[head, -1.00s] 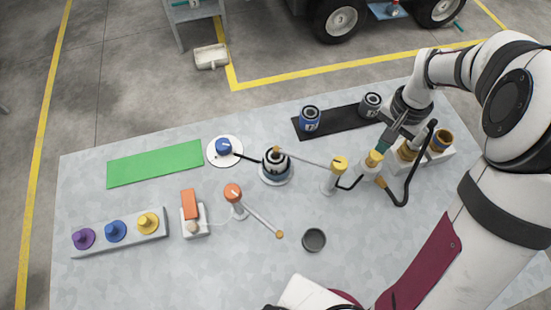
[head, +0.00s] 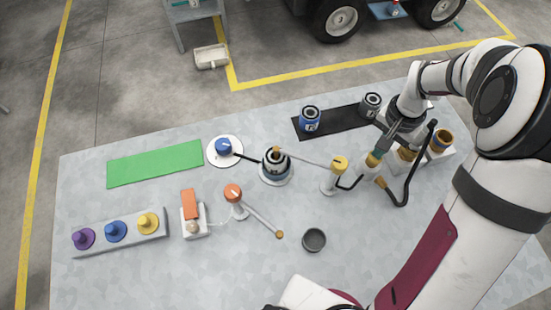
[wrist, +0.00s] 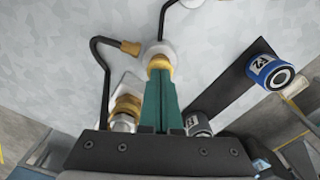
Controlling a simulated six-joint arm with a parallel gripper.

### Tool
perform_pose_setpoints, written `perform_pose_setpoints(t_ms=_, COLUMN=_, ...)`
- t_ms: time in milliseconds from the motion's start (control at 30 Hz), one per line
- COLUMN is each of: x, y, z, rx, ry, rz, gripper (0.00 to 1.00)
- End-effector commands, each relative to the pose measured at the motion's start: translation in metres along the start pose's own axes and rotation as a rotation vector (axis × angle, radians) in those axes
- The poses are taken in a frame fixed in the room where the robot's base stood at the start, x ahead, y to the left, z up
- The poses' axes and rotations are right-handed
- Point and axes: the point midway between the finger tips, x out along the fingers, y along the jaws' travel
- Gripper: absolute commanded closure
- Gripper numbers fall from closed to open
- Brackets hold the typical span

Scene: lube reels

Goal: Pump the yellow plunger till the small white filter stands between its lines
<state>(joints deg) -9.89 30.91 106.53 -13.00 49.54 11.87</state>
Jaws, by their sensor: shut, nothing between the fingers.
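Blue (head: 309,118) and grey (head: 371,104) cans stand behind on a black mat. The front middle is mostly clear.

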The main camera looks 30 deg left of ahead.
Motion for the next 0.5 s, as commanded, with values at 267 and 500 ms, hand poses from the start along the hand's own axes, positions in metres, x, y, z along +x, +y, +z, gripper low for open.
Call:
perform_pose_setpoints(t_ms=267, x=0.012, y=0.000, z=0.001, rx=0.001, ry=-0.002, rz=0.001, gripper=1.00)
perform_pose_setpoints(t_ms=500, x=0.012, y=0.000, z=0.000, rx=0.001, ry=-0.001, rz=0.001, gripper=1.00)
